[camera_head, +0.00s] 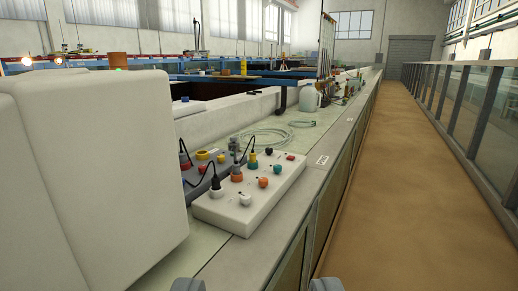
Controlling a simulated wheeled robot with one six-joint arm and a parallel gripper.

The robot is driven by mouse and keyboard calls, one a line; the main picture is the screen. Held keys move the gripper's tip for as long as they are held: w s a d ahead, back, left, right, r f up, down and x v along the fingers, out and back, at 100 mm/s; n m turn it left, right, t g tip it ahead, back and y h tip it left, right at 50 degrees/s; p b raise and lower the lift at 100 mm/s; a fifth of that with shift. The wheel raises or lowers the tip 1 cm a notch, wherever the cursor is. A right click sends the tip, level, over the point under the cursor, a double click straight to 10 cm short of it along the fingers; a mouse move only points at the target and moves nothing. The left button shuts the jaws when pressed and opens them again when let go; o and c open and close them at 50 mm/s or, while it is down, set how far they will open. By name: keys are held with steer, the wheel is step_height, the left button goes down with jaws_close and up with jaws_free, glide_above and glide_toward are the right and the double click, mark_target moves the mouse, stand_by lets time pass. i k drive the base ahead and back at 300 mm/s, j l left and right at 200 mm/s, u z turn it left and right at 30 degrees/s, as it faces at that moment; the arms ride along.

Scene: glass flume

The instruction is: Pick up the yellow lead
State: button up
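A white control box (222,207) lies on the bench top, with several coloured knobs and plugs on its upper face. A yellow plug (253,161) stands upright near its back edge, with a dark lead rising from it; I take this as the yellow lead. A yellow round cap (202,155) shows on the dark grey unit behind the box. My gripper (256,285) shows only as two grey fingertips at the bottom edge, wide apart, with nothing between them. It is well short of the box and the yellow plug.
A large white block (105,170) fills the left side and hides part of the bench. A pale coiled hose (265,138) and a white jug (308,98) stand farther along the bench (228,262). The brown walkway (390,200) on the right is clear, edged by a railing.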

mark_target(253, 158)
steer(key=i+l, duration=0.6)
steer(key=i, duration=0.15)
steer(key=i+l, duration=1.15)
steer(key=i, duration=0.3)
